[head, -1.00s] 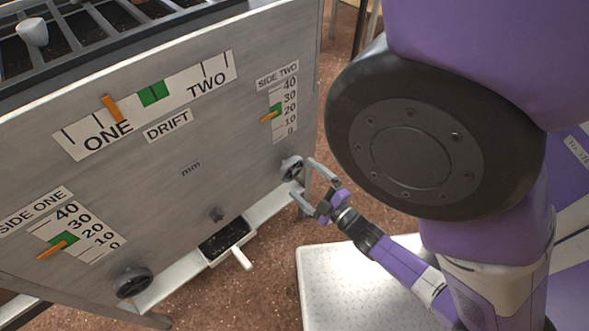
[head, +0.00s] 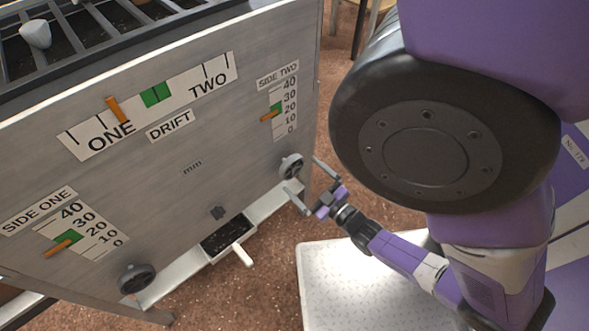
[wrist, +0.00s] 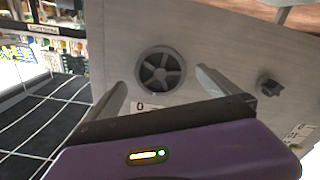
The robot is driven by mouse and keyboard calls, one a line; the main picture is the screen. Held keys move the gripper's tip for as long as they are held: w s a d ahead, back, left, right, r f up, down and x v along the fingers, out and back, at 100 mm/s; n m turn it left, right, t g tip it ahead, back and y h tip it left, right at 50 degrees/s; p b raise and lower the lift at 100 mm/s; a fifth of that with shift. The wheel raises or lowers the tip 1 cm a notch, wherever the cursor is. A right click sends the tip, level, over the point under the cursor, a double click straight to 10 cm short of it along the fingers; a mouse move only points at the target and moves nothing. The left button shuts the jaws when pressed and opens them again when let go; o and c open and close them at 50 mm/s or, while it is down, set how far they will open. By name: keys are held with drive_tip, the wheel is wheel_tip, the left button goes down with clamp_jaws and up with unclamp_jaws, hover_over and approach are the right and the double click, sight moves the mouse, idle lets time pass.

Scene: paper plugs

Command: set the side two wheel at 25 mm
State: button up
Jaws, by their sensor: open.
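The side two wheel (head: 291,166) is a dark spoked handwheel low on the right of the grey panel; it also shows in the wrist view (wrist: 161,71). My gripper (head: 301,175) is open in front of it, with one finger to each side of the wheel in the wrist view (wrist: 160,82). The fingers look clear of the rim. The side two scale (head: 284,108) runs from 0 to 40 with a green band. Its orange pointer (head: 269,117) is near 20, by the lower part of the green band.
The side one wheel (head: 137,278) and side one scale (head: 82,232) are at the lower left. The drift scale (head: 147,103) has its pointer left of green.

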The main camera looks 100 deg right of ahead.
sight(295, 169)
drive_tip(key=shift+x, duration=1.75)
drive_tip(key=c, duration=1.4)
drive_tip(key=o, duration=1.4)
